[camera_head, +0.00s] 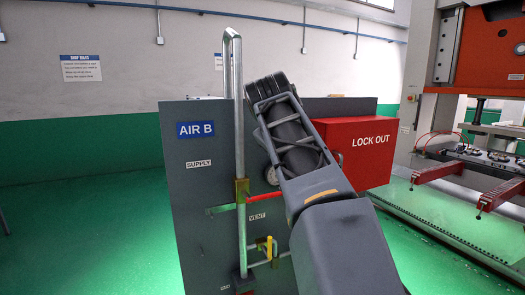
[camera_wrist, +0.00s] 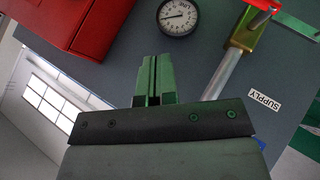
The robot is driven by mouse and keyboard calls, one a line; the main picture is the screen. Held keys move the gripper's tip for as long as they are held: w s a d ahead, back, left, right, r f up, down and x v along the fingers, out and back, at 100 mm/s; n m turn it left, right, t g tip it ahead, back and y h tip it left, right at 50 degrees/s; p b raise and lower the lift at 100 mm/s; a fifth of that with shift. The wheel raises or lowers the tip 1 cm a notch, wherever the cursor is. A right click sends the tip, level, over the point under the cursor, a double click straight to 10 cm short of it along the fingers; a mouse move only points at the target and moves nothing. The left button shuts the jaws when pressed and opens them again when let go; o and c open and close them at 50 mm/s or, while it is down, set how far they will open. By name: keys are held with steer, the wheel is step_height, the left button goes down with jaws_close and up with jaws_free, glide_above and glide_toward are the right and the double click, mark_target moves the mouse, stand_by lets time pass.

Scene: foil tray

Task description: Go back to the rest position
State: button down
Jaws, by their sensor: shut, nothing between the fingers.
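My gripper (camera_wrist: 155,77) is shut and empty in the wrist view, its two fingers together in front of the grey panel. It is apart from the pipe, the gauge and the red box. In the head view my arm reaches up and left across the panel (camera_head: 195,225), and I cannot make out the fingertips there. The supply valve (camera_head: 241,190) has a red handle (camera_head: 262,197) lying roughly across the vertical pipe (camera_head: 239,120). The valve body (camera_wrist: 247,30) also shows at the top right of the wrist view, apart from my fingers.
A red LOCK OUT box (camera_head: 360,150) stands right of my arm. A round gauge (camera_wrist: 178,16) is on the panel beyond my fingers. A yellow handle (camera_head: 268,247) sits low on the panel. An orange machine (camera_head: 490,50) stands at the right.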

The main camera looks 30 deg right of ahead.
steer(key=a+f+y, duration=0.1)
steer(key=f, duration=0.3)
steer(key=w+a+f+m+y, duration=0.1)
steer(key=a+f, duration=0.1)
steer(key=f, duration=0.3)
steer(key=a+f+y, duration=0.1)
steer(key=f, duration=0.3)
steer(key=shift+w+a+f, duration=0.15)
steer(key=shift+w+a, duration=0.1)
steer(key=shift+a, duration=0.1)
steer(key=s+a+f+y, duration=0.2)
steer(key=s+a+f, duration=0.4)
steer(key=f, duration=0.3)
steer(key=s+a+f+g+y, duration=0.1)
steer(key=s+a+f+y, duration=0.1)
steer(key=s+a+f, duration=0.5)
step_height(320, 180, down, 3)
steer(key=shift+a+r, duration=0.1)
steer(key=shift+a, duration=0.45)
steer(key=shift+s, duration=0.1)
